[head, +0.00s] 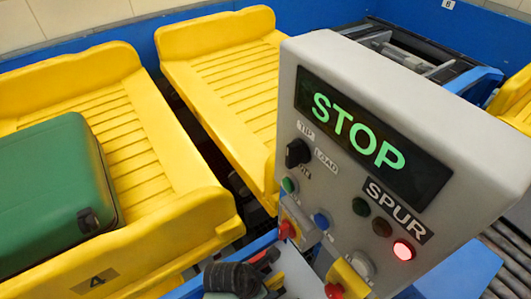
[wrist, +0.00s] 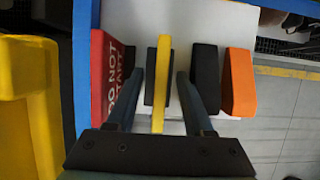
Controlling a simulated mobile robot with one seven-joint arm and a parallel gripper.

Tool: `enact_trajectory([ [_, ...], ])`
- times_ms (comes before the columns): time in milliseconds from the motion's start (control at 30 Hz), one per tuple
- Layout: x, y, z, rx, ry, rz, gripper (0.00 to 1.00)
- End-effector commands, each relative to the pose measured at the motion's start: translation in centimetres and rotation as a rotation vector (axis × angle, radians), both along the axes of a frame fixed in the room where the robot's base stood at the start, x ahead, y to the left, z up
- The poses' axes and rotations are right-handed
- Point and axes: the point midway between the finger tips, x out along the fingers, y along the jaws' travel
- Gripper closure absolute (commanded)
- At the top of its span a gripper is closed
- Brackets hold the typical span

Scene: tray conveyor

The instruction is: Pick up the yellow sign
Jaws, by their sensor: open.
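The yellow sign (wrist: 161,75) shows as a narrow upright strip, seen edge-on, in the middle of the wrist view. A dark block (wrist: 149,78) shows on both sides of it; I cannot tell if it is part of the sign or a holder. My gripper (wrist: 159,72) is open, with one finger on each side of the sign and a visible gap to each. No writing on the yellow sign can be seen. I cannot make out the sign for sure in the head view.
A red sign reading "DO NOT START" (wrist: 108,75) stands left of my fingers. A black block (wrist: 206,75) and an orange block (wrist: 239,82) stand to the right. In the head view, a grey control panel (head: 290,100) shows STOP, beside yellow trays (head: 110,75) and a green suitcase (head: 50,190).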

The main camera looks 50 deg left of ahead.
Motion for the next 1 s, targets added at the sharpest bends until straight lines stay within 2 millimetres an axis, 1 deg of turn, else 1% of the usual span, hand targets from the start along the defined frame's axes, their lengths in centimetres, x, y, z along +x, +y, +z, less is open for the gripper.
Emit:
enact_trajectory([
  [100,0.6,-0.1,-1.5,0.000,0.000,0.000,0.47],
  [233,0.9,-0.2,-2.4,0.000,0.000,-0.001,0.47],
  [1000,1.0,-0.2,-3.0,0.000,0.000,0.000,0.47],
])
